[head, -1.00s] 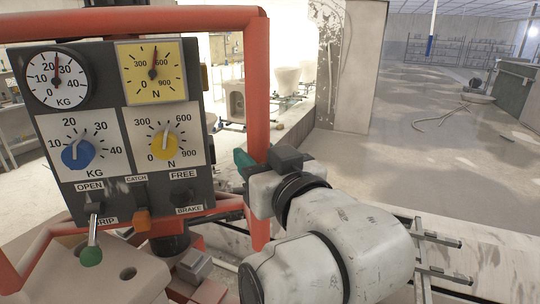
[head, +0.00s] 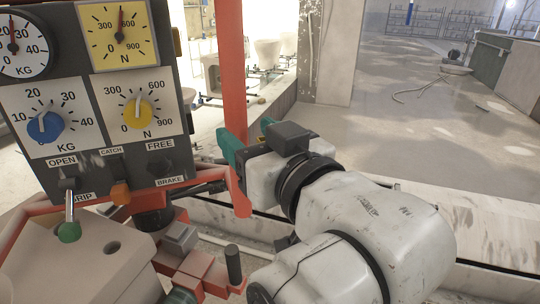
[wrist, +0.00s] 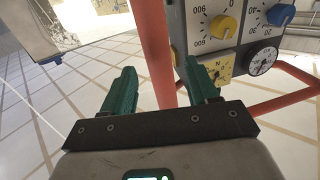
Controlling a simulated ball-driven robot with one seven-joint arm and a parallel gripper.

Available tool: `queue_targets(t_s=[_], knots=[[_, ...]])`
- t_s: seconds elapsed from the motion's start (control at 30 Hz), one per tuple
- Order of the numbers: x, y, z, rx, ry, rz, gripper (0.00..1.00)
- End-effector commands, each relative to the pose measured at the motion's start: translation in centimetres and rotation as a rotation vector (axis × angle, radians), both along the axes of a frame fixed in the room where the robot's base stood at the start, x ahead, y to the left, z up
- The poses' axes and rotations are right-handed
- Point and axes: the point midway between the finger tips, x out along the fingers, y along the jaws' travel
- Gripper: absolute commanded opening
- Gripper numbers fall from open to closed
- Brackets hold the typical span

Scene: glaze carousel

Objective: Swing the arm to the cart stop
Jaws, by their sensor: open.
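My gripper (head: 250,139) is open, with teal fingers, in the middle of the head view. A red upright post (head: 232,70) of the tubular frame stands at its fingers. In the wrist view the post (wrist: 155,45) shows between the two open fingers of my gripper (wrist: 160,82); whether they touch it I cannot tell. The frame carries a dark control panel (head: 95,168) with dials, a blue knob (head: 43,127), a yellow knob (head: 137,114) and a green-ended lever (head: 69,230). The panel also shows at upper right in the wrist view (wrist: 240,45). I cannot pick out a cart stop.
A pale block with a round hole (head: 75,265) and a red bracket (head: 205,272) with a dark peg lie below the panel. White toilet bowls (head: 268,52) stand behind. Open floor (head: 420,120) stretches at right, with a hose (head: 415,92) on it.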

Motion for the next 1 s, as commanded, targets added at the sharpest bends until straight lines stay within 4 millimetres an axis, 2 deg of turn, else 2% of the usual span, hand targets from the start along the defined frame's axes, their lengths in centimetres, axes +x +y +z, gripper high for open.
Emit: queue_targets(t_s=[0.13,0.7,1.0], knots=[[-2.9,-1.9,-0.2,0.000,-0.002,-0.001,0.59],[-4.6,-2.9,-0.2,0.000,-0.002,-0.001,0.59],[-4.8,-3.0,-0.1,-0.001,0.001,0.000,0.59]])
